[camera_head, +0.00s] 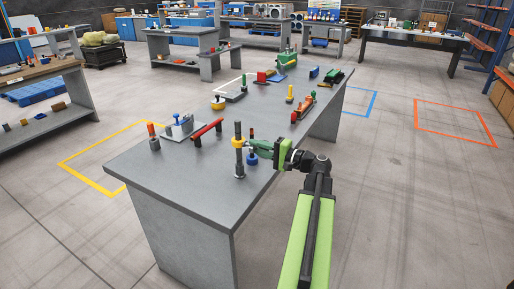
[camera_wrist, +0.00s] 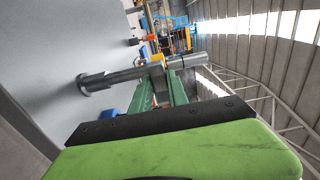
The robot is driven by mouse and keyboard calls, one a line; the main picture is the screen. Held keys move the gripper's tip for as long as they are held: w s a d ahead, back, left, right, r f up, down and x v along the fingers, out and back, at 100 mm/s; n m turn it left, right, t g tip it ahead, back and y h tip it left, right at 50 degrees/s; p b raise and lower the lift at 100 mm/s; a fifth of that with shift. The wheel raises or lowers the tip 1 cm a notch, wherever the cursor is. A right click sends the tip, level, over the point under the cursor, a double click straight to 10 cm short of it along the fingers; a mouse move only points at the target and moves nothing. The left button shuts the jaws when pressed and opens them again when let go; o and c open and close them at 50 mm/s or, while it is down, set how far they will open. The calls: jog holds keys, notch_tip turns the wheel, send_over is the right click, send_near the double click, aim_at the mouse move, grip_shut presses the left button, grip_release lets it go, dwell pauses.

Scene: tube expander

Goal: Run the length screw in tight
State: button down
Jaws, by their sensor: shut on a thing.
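The tube expander (camera_head: 239,165) is a grey upright post on a round foot near the table's right edge, with a yellow collar (camera_head: 239,142) partway up. In the wrist view the post (camera_wrist: 115,76) lies sideways, its foot at left and its thicker upper part at right. My gripper (camera_head: 252,144) reaches the collar from the right. In the wrist view its green fingers (camera_wrist: 158,82) are shut on a small grey part at the collar (camera_wrist: 158,60), which looks like the length screw. The fingers hide most of it, so its depth cannot be told.
A blue-based tool (camera_head: 251,159) stands just behind the expander, close to my gripper. A red bar on stands (camera_head: 207,131), a grey block with a blue knob (camera_head: 182,126) and a yellow-based piece (camera_head: 218,103) stand farther left and back. The table's front left (camera_head: 190,185) is clear.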

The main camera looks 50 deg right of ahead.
dwell(0.4)
jog(key=c, duration=1.3)
grip_release()
jog(key=v, duration=1.7)
jog(key=shift+s, duration=0.2)
